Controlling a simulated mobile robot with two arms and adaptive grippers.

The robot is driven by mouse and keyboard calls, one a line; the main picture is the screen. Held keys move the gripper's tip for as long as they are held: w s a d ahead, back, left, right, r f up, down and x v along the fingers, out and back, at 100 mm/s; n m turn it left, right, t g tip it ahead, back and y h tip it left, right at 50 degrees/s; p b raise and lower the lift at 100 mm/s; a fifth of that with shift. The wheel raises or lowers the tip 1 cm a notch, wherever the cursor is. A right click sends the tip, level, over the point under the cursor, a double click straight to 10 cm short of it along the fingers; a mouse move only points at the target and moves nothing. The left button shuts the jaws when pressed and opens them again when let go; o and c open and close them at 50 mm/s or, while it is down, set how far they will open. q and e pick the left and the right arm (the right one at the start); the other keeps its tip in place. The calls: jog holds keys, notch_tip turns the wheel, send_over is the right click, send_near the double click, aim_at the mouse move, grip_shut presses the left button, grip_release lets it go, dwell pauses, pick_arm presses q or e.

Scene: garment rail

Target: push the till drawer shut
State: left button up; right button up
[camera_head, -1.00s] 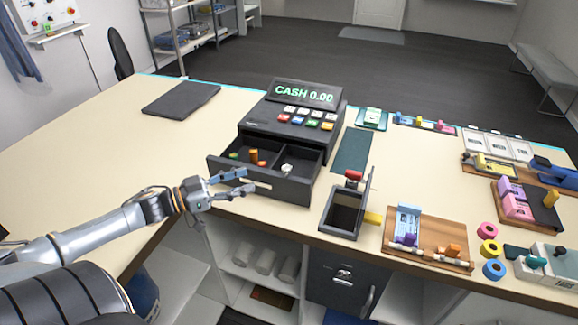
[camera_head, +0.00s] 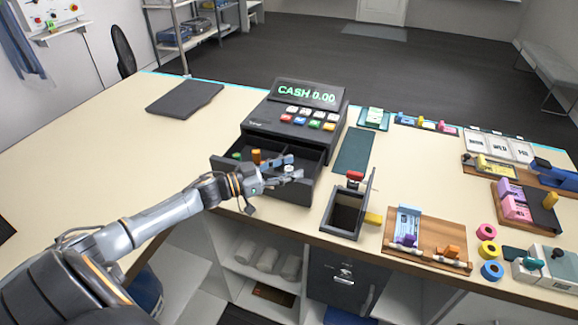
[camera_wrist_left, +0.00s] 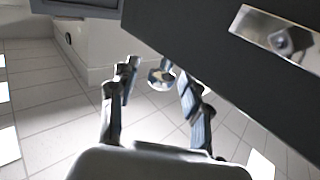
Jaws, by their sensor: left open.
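The till (camera_head: 262,118) is a dark cash register with coloured keys and a display reading CASH 0.00. Its drawer (camera_head: 224,166) stands pulled out toward me, with small orange and green items and a pale round item inside. My left gripper (camera_head: 292,169) is open at the drawer's front, overlapping the front panel and the tray in the picture. I cannot tell whether it touches. In the left wrist view, the gripper's fingers (camera_wrist_left: 158,80) are apart, below a large dark panel. My right gripper is not in view.
An open dark box (camera_head: 345,216) with a raised lid stands right of the drawer. A wooden tray (camera_head: 428,240) lies farther right. A dark flat pad (camera_head: 185,96) lies back left.

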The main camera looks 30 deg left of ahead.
pick_arm(q)
jog(key=shift+w+d, duration=0.1)
jog(key=shift+c, duration=0.2)
grip_shut()
